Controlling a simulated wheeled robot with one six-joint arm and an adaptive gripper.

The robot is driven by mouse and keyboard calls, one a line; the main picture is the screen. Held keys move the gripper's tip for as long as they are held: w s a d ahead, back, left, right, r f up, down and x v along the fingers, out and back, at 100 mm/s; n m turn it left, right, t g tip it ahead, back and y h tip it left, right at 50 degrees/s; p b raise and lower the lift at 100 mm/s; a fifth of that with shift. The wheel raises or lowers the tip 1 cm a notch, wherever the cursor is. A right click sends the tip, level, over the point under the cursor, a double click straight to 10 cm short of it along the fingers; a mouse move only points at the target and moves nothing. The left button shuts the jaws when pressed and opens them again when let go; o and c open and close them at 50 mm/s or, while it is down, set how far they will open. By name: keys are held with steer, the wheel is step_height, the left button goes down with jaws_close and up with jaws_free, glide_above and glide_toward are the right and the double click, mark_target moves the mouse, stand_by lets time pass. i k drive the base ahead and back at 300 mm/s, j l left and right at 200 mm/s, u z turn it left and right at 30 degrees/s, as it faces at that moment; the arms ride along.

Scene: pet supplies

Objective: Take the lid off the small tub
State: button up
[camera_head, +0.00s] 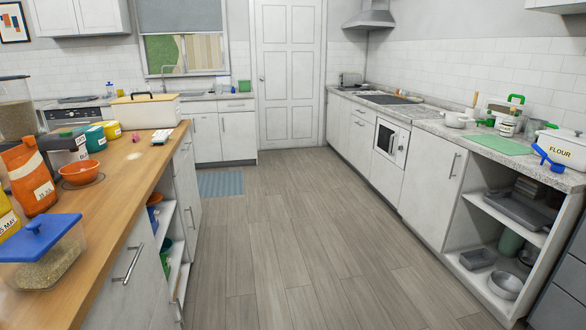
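A small clear tub (52,268) of brownish pellets stands on the wooden counter at the lower left. A larger clear container (16,112) of similar contents stands at the far left edge, cut off by the frame. I cannot tell for sure which one the task means; the blue-lidded one is the smaller of these two. My gripper is not in view.
The wooden counter (118,190) also holds an orange bag (28,175), an orange bowl (80,172), a teal tub (95,139), a yellow tub (112,131) and a cream bin (147,112). Clear floor (260,240) lies between it and the right-hand counter.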

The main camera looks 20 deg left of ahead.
mark_target(29, 244)
steer(key=i+u, duration=0.75)
steer(key=i+l+u, duration=0.15)
steer(key=u, duration=0.2)
steer(key=i+u, duration=0.2)
steer(key=u, duration=0.25)
steer(key=i+u, duration=0.2)
steer(key=u, duration=0.25)
steer(key=i+u, duration=0.2)
steer(key=u, duration=0.25)
steer(key=i+l+u, duration=0.2)
steer(key=u, duration=0.2)
steer(key=i+l+u, duration=0.15)
steer(key=u, duration=0.3)
